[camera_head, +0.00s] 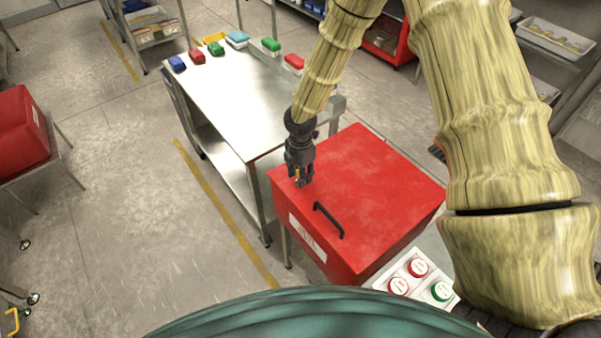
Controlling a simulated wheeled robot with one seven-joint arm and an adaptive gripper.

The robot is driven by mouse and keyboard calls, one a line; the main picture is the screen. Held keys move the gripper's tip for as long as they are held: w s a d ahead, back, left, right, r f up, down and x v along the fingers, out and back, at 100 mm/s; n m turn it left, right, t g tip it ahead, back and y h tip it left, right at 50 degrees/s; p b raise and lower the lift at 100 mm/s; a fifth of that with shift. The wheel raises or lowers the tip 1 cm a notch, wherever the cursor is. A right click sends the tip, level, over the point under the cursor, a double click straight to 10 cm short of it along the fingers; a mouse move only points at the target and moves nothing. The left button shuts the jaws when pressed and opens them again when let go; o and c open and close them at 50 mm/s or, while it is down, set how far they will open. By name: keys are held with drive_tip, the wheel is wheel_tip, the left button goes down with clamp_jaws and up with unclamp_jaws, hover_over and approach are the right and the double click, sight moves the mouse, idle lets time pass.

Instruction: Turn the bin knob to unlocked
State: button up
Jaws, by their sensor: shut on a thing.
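The red bin (370,185) stands to the right of the steel table, with a black handle (330,220) on its top near the front edge. My gripper (299,182) points down at the bin's top near its left corner. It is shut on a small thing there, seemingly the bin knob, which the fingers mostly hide. A small yellowish bit shows between the fingers. I cannot tell which way the knob is turned. A white label (307,238) is on the bin's front side.
A steel table (235,95) behind the bin carries several small coloured packs along its far edge. A red container (20,130) stands at the far left. Open floor lies on the left.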

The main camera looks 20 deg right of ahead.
idle(0.4)
drive_tip(key=o, duration=1)
drive_tip(key=shift+d, duration=0.1)
drive_tip(key=shift+r, duration=0.1)
wheel_tip(320, 180, up, 12)
drive_tip(key=shift+f, duration=0.1)
